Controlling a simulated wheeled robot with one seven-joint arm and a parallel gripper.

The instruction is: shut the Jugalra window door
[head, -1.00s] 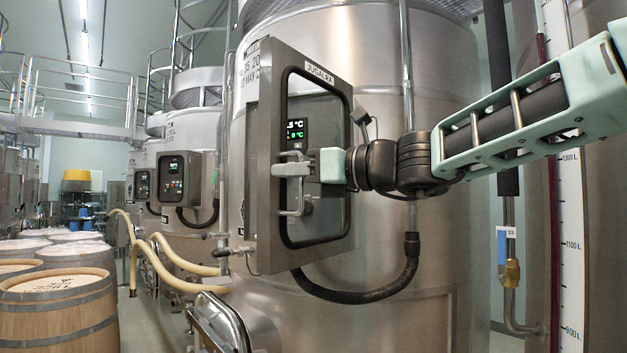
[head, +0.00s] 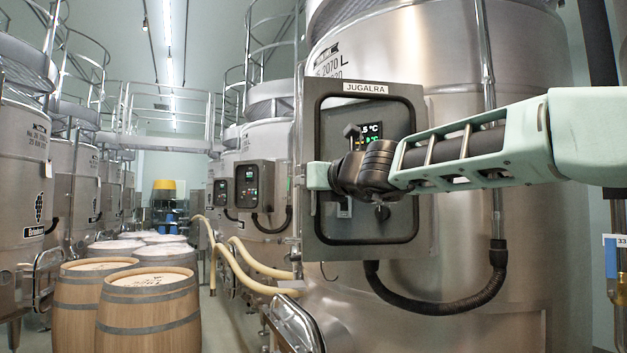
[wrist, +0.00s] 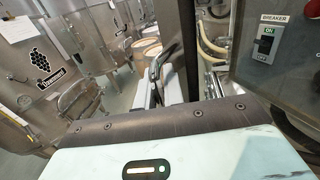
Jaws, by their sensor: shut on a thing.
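The Jugalra window door (head: 366,238) is a grey panel with a black-rimmed window, on the front of the control box on the large steel vat. It looks nearly face-on in the head view. In the wrist view the door's dark edge (wrist: 177,30) stands apart from the box's breaker panel (wrist: 285,75), with a gap between them. My gripper (head: 318,176) is at the door's left side, shut on the metal door handle (wrist: 158,68). My wrist covers much of the window and most of the handle in the head view.
The Jugalra vat (head: 455,180) curves behind the door. A black hose (head: 440,305) loops below it. Pale hoses (head: 262,265) and wooden barrels (head: 150,320) stand to the left. Another control box (head: 255,187) is further back. The aisle floor shows beyond the barrels.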

